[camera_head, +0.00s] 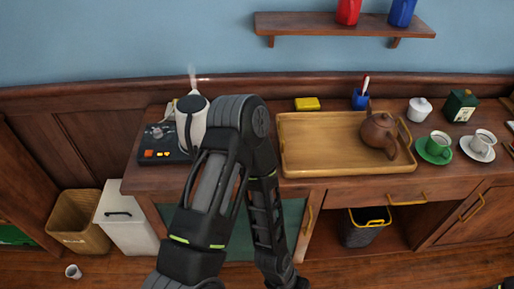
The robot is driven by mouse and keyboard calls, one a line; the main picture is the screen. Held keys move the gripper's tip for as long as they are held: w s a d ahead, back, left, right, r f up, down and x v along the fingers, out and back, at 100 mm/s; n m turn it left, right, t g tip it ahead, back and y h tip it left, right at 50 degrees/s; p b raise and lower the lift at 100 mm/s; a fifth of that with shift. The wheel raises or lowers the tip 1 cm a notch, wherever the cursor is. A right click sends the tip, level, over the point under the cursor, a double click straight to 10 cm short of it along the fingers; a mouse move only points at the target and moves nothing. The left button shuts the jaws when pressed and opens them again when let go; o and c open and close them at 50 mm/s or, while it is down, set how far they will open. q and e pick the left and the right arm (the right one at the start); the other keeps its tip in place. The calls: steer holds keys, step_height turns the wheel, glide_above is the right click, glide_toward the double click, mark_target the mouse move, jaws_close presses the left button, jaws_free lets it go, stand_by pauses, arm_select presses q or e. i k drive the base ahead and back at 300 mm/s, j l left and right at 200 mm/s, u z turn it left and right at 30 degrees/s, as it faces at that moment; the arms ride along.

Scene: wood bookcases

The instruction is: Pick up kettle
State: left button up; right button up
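A white kettle (188,128) with a dark top stands at the left end of the wooden counter, on or against a dark appliance base (158,156) with orange buttons. A wisp of steam rises above it. My arm, bent with its elbow high, covers the kettle's right side. The forearm runs down in front of the counter to the bottom edge. Neither gripper can be made out in this view.
A wooden tray (290,162) holds a brown teapot (378,131). A shelf (330,30) hangs above. Bins (80,218) stand on the floor at left.

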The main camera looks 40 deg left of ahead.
mark_target(191, 110)
steer(key=u, duration=1.75)
